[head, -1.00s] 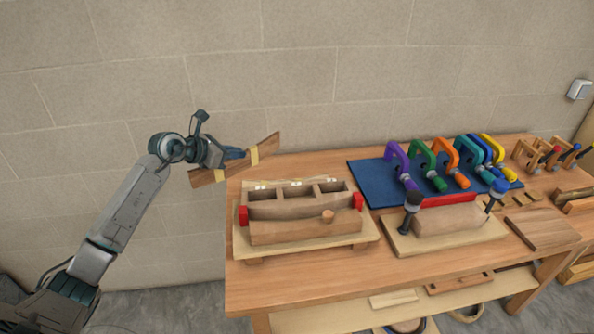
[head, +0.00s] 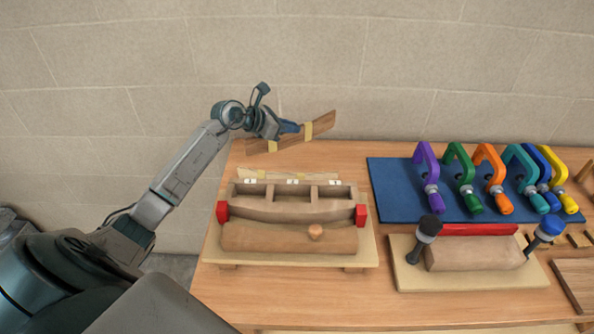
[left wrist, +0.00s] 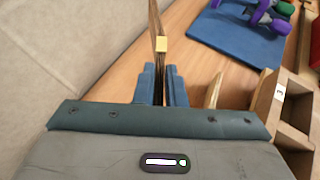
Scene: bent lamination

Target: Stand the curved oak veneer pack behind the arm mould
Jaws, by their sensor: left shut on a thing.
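My left gripper (head: 291,127) is shut on the oak veneer pack (head: 323,122), a brown strip with yellow bands. It is held tilted above the back of the bench, right end higher. In the left wrist view the pack (left wrist: 154,22) shows edge-on between the fingers (left wrist: 160,82). A wooden mould with red end blocks and open compartments (head: 291,211) stands in front of and below the pack. A smaller wooden mould with a red strip (head: 474,255) stands to the right. I cannot tell which is the arm mould. My right gripper is not in view.
A pale strip (head: 275,175) stands directly behind the compartmented mould. Several coloured clamps (head: 463,175) stand on a blue mat (head: 390,195) at the right. A block wall (head: 400,80) closes the back. A bare bench strip lies behind the pale strip.

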